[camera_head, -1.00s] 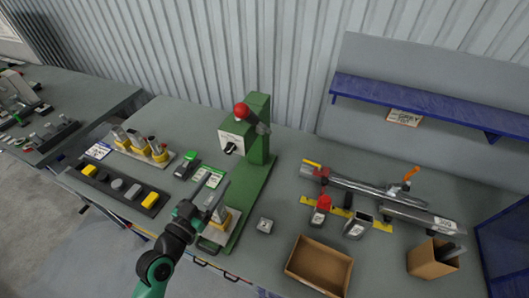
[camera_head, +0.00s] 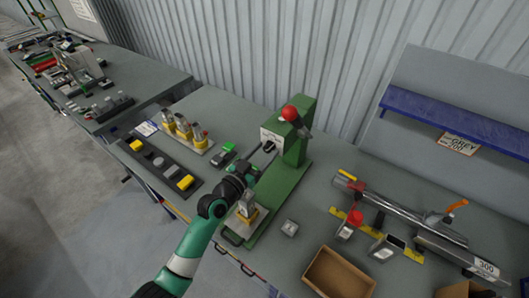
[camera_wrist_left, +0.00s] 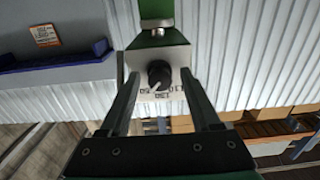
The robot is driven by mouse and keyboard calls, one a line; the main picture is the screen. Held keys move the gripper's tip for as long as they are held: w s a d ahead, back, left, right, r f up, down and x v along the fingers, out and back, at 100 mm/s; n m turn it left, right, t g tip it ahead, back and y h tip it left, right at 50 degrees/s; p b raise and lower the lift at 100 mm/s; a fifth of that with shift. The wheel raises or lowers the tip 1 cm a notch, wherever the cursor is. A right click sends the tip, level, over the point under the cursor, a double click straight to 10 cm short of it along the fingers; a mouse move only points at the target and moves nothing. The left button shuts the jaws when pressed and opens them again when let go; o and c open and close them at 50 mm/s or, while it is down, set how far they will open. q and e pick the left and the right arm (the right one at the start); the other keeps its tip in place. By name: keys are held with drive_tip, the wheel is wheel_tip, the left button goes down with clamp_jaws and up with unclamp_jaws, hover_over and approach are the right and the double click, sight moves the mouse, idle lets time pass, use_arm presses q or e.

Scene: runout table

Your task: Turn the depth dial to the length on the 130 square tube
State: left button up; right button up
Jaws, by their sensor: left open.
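The depth dial (camera_head: 268,146) is a black knob on the pale front plate of the green press (camera_head: 294,135). In the left wrist view the dial (camera_wrist_left: 158,75) has a white pointer line slanting to the lower left, with small printed numbers around it. My left gripper (camera_head: 263,161) is open in front of the plate. In the wrist view its fingers stand on either side of the dial, with a gap on each side. A short square tube (camera_head: 385,247) stands on the yellow strip at right; I cannot read its label.
A red ball-topped lever (camera_head: 290,114) sits above the plate. A tool block (camera_head: 245,210) stands on the press base below my gripper. An open brown box (camera_head: 338,274), a small square piece (camera_head: 290,228) and long tubes (camera_head: 400,215) lie at right. Tool racks stand at left.

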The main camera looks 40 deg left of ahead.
use_arm(q)
clamp_jaws()
idle(0.3)
drive_tip(key=shift+n, duration=0.4)
drive_tip(key=n, duration=0.3)
drive_tip(key=shift+p, duration=0.4)
drive_tip(key=shift+n+p, duration=0.45)
drive_tip(key=shift+n, duration=1.95)
unclamp_jaws()
